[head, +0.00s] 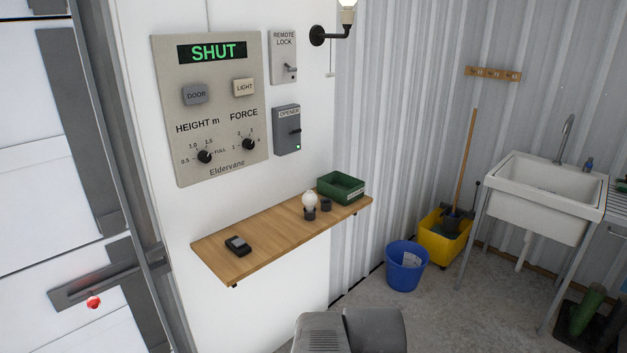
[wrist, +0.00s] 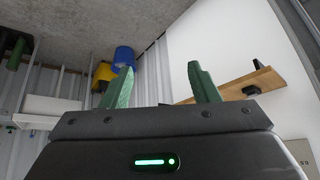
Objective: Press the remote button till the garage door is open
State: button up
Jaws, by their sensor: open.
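A small dark remote (head: 238,246) lies on the left part of the wooden shelf (head: 270,248). It also shows as a dark block on the shelf in the wrist view (wrist: 251,90); its button is too small to make out there. The wall panel (head: 213,150) shows SHUT in green on its display (head: 212,52). The garage door (head: 50,200) at the left is closed. My gripper (wrist: 160,85) is open and empty, with green fingers, apart from the shelf. In the head view only grey parts of my arm show at the bottom.
A light bulb (head: 310,202), a small dark cup (head: 326,205) and a green bin (head: 341,186) stand on the shelf's right part. A REMOTE LOCK switch (head: 284,57) and an OPENER box (head: 287,130) are on the wall. Blue bucket (head: 406,266), yellow bucket (head: 444,238) and sink (head: 548,195) stand right.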

aim_at(239, 242)
jog(key=i+j, duration=0.15)
jog(key=i, duration=0.4)
jog(key=i+j+z, duration=0.1)
jog(key=i, duration=0.4)
jog(key=j, duration=0.1)
